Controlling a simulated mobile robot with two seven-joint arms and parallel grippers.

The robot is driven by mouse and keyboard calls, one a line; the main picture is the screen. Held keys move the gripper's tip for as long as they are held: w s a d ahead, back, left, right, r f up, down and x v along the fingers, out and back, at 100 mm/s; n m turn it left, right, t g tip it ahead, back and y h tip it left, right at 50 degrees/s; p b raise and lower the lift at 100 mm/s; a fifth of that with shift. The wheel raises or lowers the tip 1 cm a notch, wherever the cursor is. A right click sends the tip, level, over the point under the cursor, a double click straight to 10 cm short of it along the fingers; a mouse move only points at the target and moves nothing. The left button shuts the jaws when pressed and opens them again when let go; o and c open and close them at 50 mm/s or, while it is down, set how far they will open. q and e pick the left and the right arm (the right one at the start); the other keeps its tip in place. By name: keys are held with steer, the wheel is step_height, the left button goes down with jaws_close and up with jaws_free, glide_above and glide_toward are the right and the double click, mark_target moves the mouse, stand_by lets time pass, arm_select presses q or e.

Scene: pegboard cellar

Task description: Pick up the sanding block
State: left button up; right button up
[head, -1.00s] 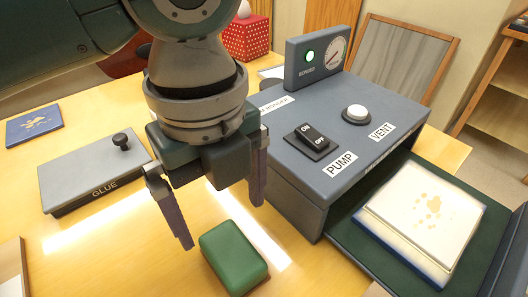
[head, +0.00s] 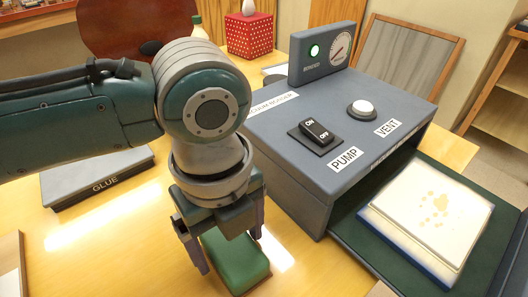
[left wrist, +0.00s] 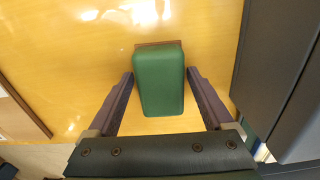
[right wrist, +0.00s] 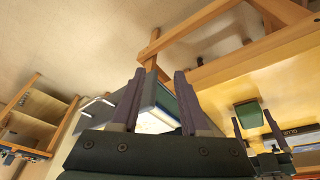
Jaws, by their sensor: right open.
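The sanding block (head: 236,262) is a green block with a brown underside, lying on the yellow table. In the left wrist view the sanding block (left wrist: 160,82) lies between the two fingers, with a gap on each side. My left gripper (head: 232,255) is open, pointing down over the block, its fingers on either side of it. The gripper hides part of the block in the head view. My right gripper (right wrist: 155,80) is open and away from the block, which shows small at the right of the right wrist view (right wrist: 248,115).
A grey vacuum bonder (head: 300,170) with a pump switch (head: 316,134) stands close right of the left gripper. Its green tray (head: 490,270) holds a pale panel (head: 430,215). A grey glue box (head: 75,185) lies left. A red dotted box (head: 249,36) stands behind.

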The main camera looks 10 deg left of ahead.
arm_select(q)
steer(key=c, duration=1.2)
steer(key=shift+r, duration=0.1)
step_height(320, 180, up, 20)
steer(key=p, duration=0.4)
